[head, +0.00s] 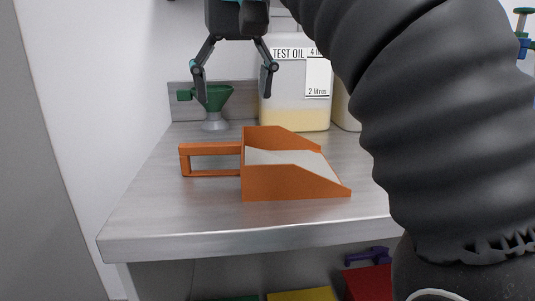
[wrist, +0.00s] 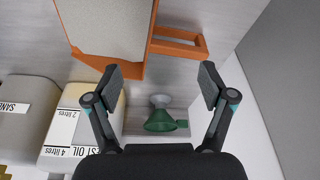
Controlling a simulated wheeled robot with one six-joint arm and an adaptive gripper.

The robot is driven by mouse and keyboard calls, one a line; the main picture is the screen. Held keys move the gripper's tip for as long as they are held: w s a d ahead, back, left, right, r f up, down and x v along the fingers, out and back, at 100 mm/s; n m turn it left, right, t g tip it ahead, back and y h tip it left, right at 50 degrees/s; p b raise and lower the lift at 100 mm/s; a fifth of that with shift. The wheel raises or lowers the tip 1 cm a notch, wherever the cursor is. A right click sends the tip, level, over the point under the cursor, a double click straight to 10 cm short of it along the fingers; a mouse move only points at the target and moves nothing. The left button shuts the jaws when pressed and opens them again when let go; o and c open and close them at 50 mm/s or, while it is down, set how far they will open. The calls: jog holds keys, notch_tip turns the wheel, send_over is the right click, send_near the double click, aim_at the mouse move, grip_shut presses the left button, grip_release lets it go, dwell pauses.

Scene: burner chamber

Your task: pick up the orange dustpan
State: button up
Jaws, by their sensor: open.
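The orange dustpan (head: 285,182) sits on the metal worktop, its rectangular loop handle (head: 210,148) pointing left and its scoop opening to the right. A pale grey surface shows inside the scoop. In the wrist view the dustpan (wrist: 133,75) is at the top, with its handle (wrist: 180,48) above and between the fingertips in the picture. My gripper (head: 233,88) is open and empty, above and behind the dustpan in the head view. It also shows in the wrist view (wrist: 168,85), with fingers spread and apart from the dustpan.
A green funnel (head: 214,98) stands behind the dustpan, below my gripper. A test oil container (head: 290,110) stands at the back, with another container beside it, partly hidden by my arm. The worktop (head: 150,215) is clear at front left. Coloured items lie below it.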

aim_at(232, 172)
jog(key=b+x, duration=0.2)
jog(key=x, duration=0.2)
jog(key=b+x, duration=0.2)
jog(key=x, duration=0.3)
jog(key=b+x, duration=0.2)
jog(key=x, duration=0.3)
jog(key=shift+w+r, duration=0.1)
jog(key=shift+w, duration=0.15)
grip_shut()
